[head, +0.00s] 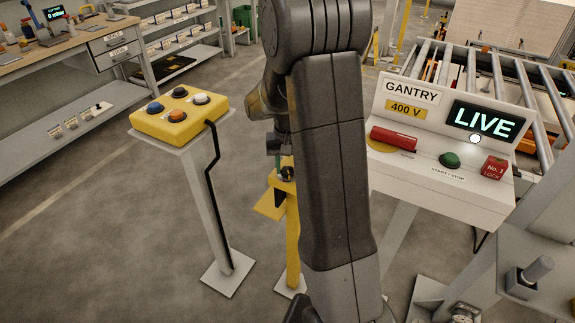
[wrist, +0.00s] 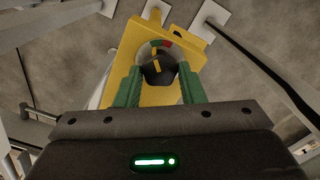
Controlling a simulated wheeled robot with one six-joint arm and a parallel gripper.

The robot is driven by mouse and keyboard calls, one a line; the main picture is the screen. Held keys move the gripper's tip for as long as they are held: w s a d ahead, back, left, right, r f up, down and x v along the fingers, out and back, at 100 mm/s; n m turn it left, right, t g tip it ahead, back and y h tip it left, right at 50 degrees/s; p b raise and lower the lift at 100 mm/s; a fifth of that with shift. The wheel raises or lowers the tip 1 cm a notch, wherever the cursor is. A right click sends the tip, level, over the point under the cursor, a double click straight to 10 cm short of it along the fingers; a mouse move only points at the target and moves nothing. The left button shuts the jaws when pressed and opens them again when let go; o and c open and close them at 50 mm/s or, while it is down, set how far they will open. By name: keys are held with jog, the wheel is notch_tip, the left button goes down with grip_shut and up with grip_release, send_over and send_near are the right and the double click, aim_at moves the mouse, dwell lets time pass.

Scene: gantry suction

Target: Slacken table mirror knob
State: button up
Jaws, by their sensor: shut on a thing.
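A round black knob (wrist: 159,72) with a yellow pointer stripe sits on a yellow plate (wrist: 152,95) in the wrist view. The stripe points up and slightly left. In the head view, the yellow stand (head: 292,235) shows left of my arm, and the arm hides most of the knob and gripper. No mirror is seen.
A yellow button box (head: 180,115) on a grey post stands to the left. A gantry panel (head: 440,185) reading LIVE stands right, with a red handle (head: 394,139) and green button (head: 450,160). Rollers lie behind it. A workbench is at back left.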

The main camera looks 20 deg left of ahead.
aim_at(287, 169)
jog(key=n, duration=0.5)
jog(key=shift+a, duration=0.1)
jog(key=shift+n, duration=0.4)
jog(key=o, duration=1)
jog(key=shift+r, duration=0.1)
notch_tip(287, 169, up, 14)
jog(key=shift+f, duration=0.15)
